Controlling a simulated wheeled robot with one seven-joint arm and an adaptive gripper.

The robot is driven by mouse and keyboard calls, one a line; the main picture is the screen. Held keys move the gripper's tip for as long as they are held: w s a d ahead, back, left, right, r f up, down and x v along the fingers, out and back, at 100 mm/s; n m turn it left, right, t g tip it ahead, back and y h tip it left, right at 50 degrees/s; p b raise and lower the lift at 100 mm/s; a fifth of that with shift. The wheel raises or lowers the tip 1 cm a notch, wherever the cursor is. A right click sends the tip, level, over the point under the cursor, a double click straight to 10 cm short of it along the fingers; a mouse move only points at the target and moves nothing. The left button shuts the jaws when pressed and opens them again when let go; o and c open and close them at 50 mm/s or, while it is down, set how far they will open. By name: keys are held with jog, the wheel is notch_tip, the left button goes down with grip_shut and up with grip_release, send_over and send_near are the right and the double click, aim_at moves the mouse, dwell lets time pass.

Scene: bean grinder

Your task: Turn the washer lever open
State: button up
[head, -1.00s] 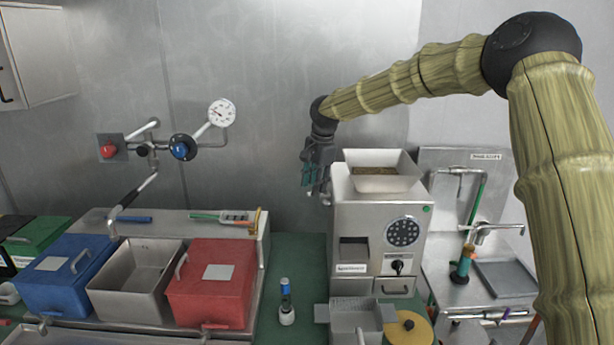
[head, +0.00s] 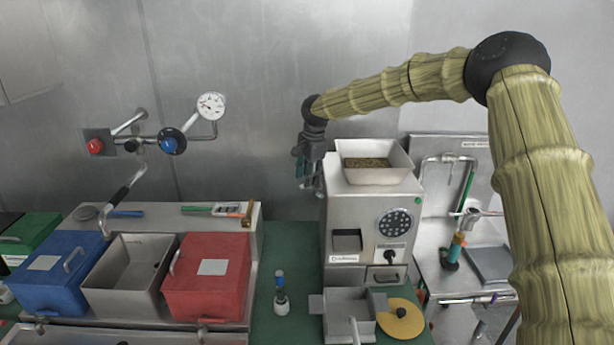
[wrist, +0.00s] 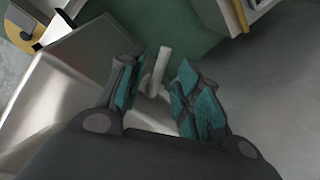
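A pale rod-like lever (wrist: 158,70) shows between my gripper's fingers in the wrist view, and it looks like the task's lever. It sits by the left side of the steel bean grinder (head: 345,215). My gripper (wrist: 158,95) is open, with its teal pads on either side of the lever; I cannot tell whether a pad touches it. In the head view my gripper (head: 306,178) hangs beside the grinder's upper left edge, below the hopper rim, and the lever is mostly hidden there.
The hopper (head: 372,150) holds beans. A yellow disc (head: 402,322) and a steel tray (head: 348,302) are in front of the grinder. Red (head: 207,285) and blue (head: 55,285) boxes stand left. A sink area is right. Green counter (head: 290,235) is clear below my gripper.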

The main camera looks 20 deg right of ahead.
jog(key=shift+w+f+p, duration=0.25)
jog(key=shift+f+p, duration=0.05)
jog(key=shift+f, duration=0.8)
jog(key=shift+a, duration=0.1)
grip_shut()
